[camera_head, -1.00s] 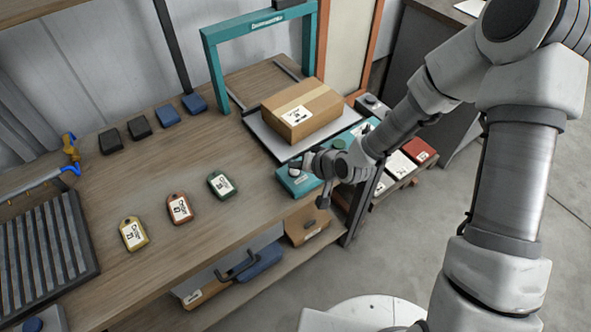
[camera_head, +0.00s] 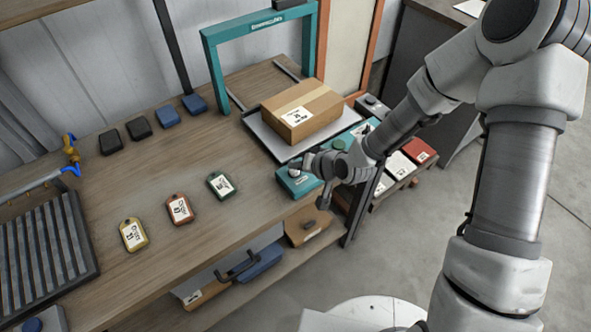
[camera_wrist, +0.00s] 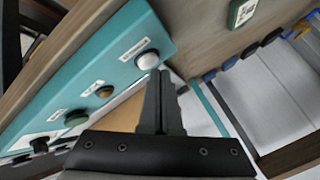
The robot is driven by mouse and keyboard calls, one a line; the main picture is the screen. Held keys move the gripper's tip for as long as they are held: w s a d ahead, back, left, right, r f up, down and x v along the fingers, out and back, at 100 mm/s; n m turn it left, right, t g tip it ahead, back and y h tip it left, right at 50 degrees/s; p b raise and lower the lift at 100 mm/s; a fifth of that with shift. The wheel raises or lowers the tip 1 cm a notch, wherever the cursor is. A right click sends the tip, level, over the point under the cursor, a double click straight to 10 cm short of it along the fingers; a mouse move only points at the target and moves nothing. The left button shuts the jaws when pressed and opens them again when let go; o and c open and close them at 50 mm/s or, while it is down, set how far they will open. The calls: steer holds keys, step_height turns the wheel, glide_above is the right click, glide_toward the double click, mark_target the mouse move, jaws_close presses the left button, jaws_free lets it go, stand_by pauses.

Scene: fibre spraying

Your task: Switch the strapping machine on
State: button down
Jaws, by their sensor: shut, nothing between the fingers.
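The strapping machine has a teal arch (camera_head: 262,28) over a flat plate (camera_head: 266,136) at the far right end of the bench. Its teal control panel (camera_head: 296,184) runs along the bench edge. In the wrist view the panel (camera_wrist: 124,66) carries a pale round button (camera_wrist: 147,60), a brass-coloured one (camera_wrist: 104,91), a green one (camera_wrist: 75,118) and a dark knob (camera_wrist: 38,146). My gripper (camera_wrist: 161,76) is shut and empty, its tips beside the pale button. I cannot tell whether they touch it. In the head view my gripper (camera_head: 298,169) is over the panel's near end.
A taped cardboard box (camera_head: 302,111) sits on the plate under the arch. A slatted rack (camera_head: 45,245) is at left. A lower shelf holds boxes.

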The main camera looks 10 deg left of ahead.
mark_target(297, 175)
stand_by(0.6)
steer(key=shift+f+b, duration=0.5)
steer(key=shift+b, duration=0.05)
steer(key=shift+r, duration=0.1)
steer(key=shift+r+p, duration=0.3)
steer(key=shift+r, duration=0.05)
step_height(297, 175, up, 6)
steer(key=p, duration=0.4)
steer(key=shift+r+p, duration=0.1)
steer(key=shift+p, duration=0.25)
stand_by(0.4)
